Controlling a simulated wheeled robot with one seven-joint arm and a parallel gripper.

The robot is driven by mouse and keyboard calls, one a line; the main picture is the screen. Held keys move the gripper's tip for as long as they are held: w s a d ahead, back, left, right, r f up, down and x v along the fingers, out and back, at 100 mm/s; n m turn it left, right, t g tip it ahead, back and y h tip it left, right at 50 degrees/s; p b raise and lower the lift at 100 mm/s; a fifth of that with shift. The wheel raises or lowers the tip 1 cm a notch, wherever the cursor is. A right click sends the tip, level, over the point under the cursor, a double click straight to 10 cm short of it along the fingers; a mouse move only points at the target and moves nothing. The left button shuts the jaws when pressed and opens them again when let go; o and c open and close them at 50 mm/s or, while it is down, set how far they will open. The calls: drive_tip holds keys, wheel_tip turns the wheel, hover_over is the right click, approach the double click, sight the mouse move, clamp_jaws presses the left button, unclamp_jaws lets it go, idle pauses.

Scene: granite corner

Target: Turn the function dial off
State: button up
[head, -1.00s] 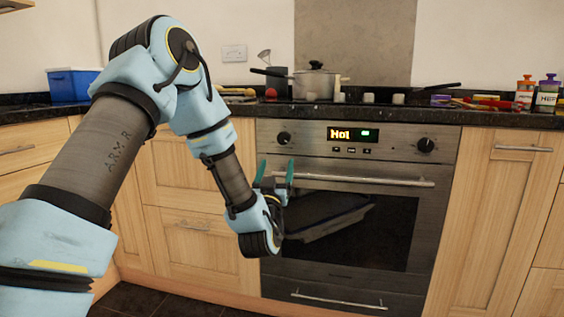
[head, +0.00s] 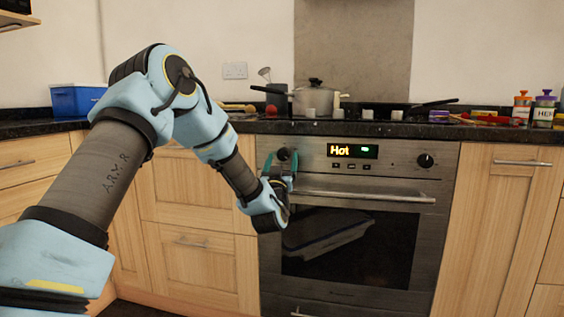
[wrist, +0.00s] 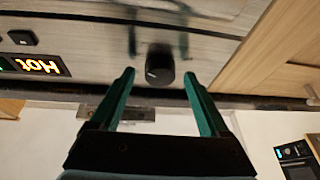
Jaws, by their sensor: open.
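The oven's left dial (head: 283,154) is a round black knob on the steel control panel. It also shows in the wrist view (wrist: 159,70), upside down, with a small pale mark on its face. My gripper (head: 281,162) is open in front of this dial. In the wrist view, its teal fingers (wrist: 158,80) stand on either side of the dial with a gap on both sides. Whether the fingertips reach past its face is hard to tell. A matching right dial (head: 425,160) sits across the panel. The lit display (head: 352,151) reads "Hot". No dial labels are legible.
The oven door handle (head: 365,195) runs across just below the panel. A pot (head: 314,100) and a pan (head: 418,106) stand on the hob above. Wooden cupboards (head: 188,190) flank the oven.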

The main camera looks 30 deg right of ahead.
drive_tip(key=shift+c, duration=0.2)
clamp_jaws()
idle(0.4)
